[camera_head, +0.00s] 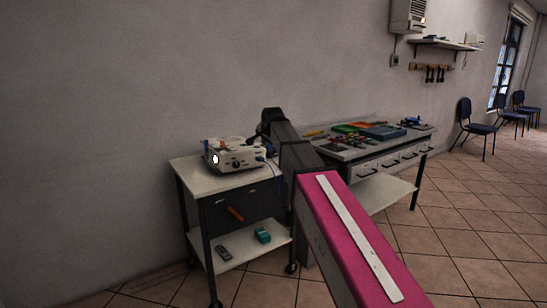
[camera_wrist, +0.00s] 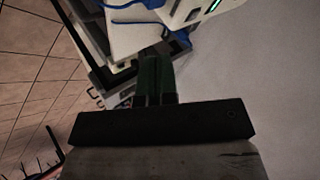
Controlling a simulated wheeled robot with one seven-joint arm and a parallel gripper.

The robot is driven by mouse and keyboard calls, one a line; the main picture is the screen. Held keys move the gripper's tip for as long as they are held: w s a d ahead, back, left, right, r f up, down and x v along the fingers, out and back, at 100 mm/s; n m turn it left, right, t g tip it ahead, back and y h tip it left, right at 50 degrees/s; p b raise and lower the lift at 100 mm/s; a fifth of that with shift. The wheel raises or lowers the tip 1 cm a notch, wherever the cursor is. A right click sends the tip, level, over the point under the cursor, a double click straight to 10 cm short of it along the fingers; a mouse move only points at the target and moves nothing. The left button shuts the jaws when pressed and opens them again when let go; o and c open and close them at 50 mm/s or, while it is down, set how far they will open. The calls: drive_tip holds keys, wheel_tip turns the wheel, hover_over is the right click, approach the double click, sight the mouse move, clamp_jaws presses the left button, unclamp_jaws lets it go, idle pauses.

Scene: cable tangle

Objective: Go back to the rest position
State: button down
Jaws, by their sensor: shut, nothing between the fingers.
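My gripper (camera_wrist: 154,62) shows in the wrist view as two dark green fingers close together, shut with nothing between them. In the head view my pink and dark arm reaches forward, and its dark end (camera_head: 266,126) is raised beside and above the white device (camera_head: 236,155). The fingers are hard to make out there. In the wrist view part of the white device (camera_wrist: 190,8) is at the top edge, apart from the fingers as far as I can tell. A blue cable (camera_wrist: 152,20) lies loosely by it.
The device stands on a wheeled cart (camera_head: 185,172) against the wall, with small items on its lower shelf (camera_head: 230,262). A workbench (camera_head: 350,153) with trays and tools is behind my arm to the right. Chairs (camera_head: 474,128) stand far right; tiled floor there is clear.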

drive_tip(key=s+d+f+n+g+h, duration=0.1)
drive_tip(key=s+d+f, duration=0.35)
drive_tip(key=f, duration=0.35)
drive_tip(key=s+d+f+n+g, duration=0.15)
drive_tip(key=s+d+f, duration=0.3)
drive_tip(key=f, duration=0.45)
drive_tip(key=s+d+f+n+g+h, duration=0.1)
drive_tip(key=s+d+f+g, duration=0.1)
drive_tip(key=s+d+f, duration=0.45)
drive_tip(key=s+d+f+n+g, duration=0.2)
drive_tip(key=s+d+f, duration=0.1)
drive_tip(key=s+f, duration=0.5)
drive_tip(key=s+d+f+n+g, duration=0.1)
drive_tip(key=s+d+f+g, duration=0.1)
drive_tip(key=s+f, duration=0.6)
drive_tip(key=shift+s+d+f+n, duration=0.35)
drive_tip(key=shift+s+d, duration=0.45)
drive_tip(key=shift+s, duration=0.2)
